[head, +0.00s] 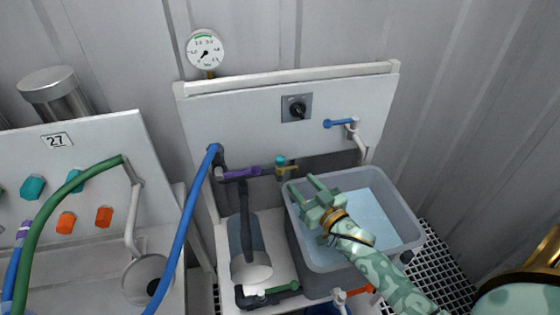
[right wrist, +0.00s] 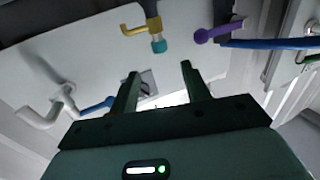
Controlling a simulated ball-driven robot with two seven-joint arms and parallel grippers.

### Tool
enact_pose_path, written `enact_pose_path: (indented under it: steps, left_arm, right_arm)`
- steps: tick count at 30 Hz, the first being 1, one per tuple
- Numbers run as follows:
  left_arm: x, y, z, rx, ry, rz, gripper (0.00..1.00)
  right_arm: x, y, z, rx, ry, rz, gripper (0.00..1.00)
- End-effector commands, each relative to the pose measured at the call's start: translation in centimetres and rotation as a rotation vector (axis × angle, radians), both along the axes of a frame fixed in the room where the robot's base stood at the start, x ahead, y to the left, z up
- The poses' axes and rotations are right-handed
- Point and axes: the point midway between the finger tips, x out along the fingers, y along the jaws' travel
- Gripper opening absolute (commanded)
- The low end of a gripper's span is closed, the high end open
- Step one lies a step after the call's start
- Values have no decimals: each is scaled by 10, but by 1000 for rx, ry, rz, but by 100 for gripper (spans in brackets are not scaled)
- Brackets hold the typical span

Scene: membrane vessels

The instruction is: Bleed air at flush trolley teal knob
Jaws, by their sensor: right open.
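The flush trolley has an off-white back panel (head: 240,110). The small teal knob (head: 281,160) sits on a brass fitting at the panel's lower middle, just behind the water tank. It also shows in the right wrist view (right wrist: 159,46), below a yellow bent spout (right wrist: 134,30). My right gripper (head: 302,182) is open and empty over the back left part of the tank. Its fingers point toward the panel, and the tips are apart from the knob. In the right wrist view the knob lies beyond the fingertips (right wrist: 160,72), roughly between them. My left gripper is out of view.
The grey tank (head: 405,205) holds water. A purple lever (head: 240,173) lies left of the knob, a blue lever (head: 338,124) up right. A black rotary switch (head: 297,108) and a dial gauge (head: 205,50) are above. A blue hose (head: 190,215) runs down left.

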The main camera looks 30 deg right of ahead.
Motion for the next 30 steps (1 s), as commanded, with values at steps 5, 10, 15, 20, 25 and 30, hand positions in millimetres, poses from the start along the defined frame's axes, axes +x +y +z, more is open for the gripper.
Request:
enact_pose_path:
  steps: [5, 10, 15, 20, 25, 30]
  left_arm:
    - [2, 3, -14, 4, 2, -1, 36]
    - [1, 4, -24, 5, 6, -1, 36]
    - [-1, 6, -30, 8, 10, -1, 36]
    - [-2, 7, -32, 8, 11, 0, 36]
    - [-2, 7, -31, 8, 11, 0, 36]
    - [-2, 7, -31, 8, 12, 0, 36]
  right_arm:
    - [48, 3, -3, -5, 0, 0, 47]
    - [87, 5, -4, -5, 3, 0, 47]
    - [111, 6, -3, -5, 2, 0, 47]
    - [120, 7, -2, -5, 3, 0, 47]
    - [120, 7, -1, -5, 3, 0, 47]
    - [120, 7, -1, -5, 3, 0, 22]
